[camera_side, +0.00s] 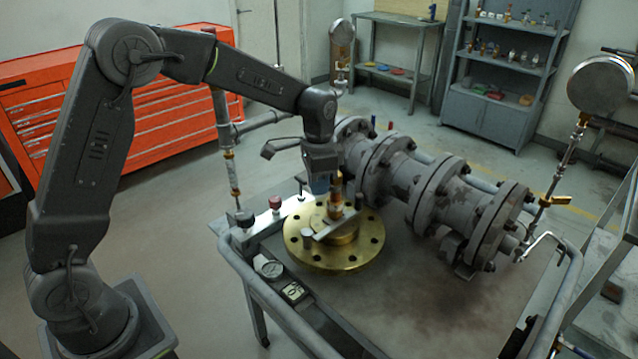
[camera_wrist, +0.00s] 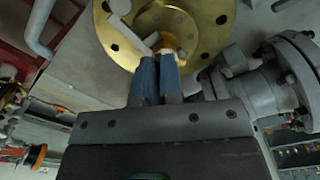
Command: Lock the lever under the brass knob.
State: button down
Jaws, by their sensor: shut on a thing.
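The brass knob (camera_side: 336,191) stands upright over the brass flange (camera_side: 292,238), and its copper-coloured end also shows in the wrist view (camera_wrist: 165,43). My gripper (camera_side: 325,188) points down at the knob from above. Its blue fingers (camera_wrist: 166,60) are close together and shut on the knob, hiding part of it. In the wrist view the lever (camera_wrist: 132,36) runs towards the knob. Whether it is fully under the knob is hidden by the fingers.
A large grey flanged valve body (camera_side: 435,190) stands close on the right of the brass flange.

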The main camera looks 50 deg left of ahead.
jog(key=c, duration=1.3)
grip_release()
jog(key=shift+o, duration=0.2)
notch_tip(320, 180, up, 14)
